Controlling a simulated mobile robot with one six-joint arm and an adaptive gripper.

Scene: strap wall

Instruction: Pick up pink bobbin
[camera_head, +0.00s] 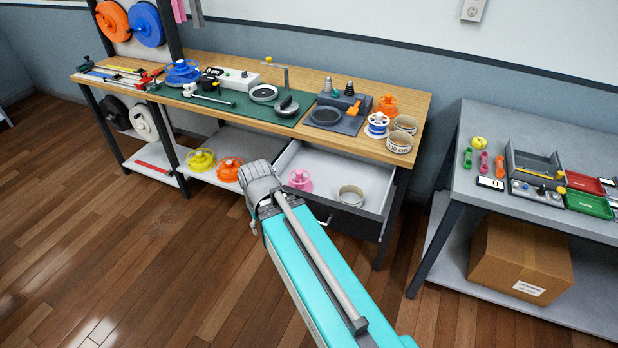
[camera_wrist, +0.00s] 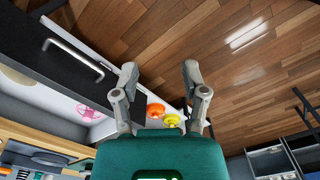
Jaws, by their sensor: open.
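The pink bobbin (camera_head: 300,181) sits inside the pulled-out drawer (camera_head: 350,218), toward its left side. It also shows in the wrist view (camera_wrist: 88,112), left of my gripper and beyond the dark drawer front. My gripper (camera_wrist: 160,72) is open, with nothing between its fingers. In the head view my arm reaches up to just left of the drawer, and its end is apart from the bobbin. The fingers are not clearly visible there.
A round tin (camera_head: 350,195) stands in the drawer, right of the bobbin. A yellow bobbin (camera_head: 200,160) and an orange bobbin (camera_head: 229,170) rest on the lower shelf to the left. The workbench top (camera_head: 225,62) overhangs the drawer's back. The wood floor in front is clear.

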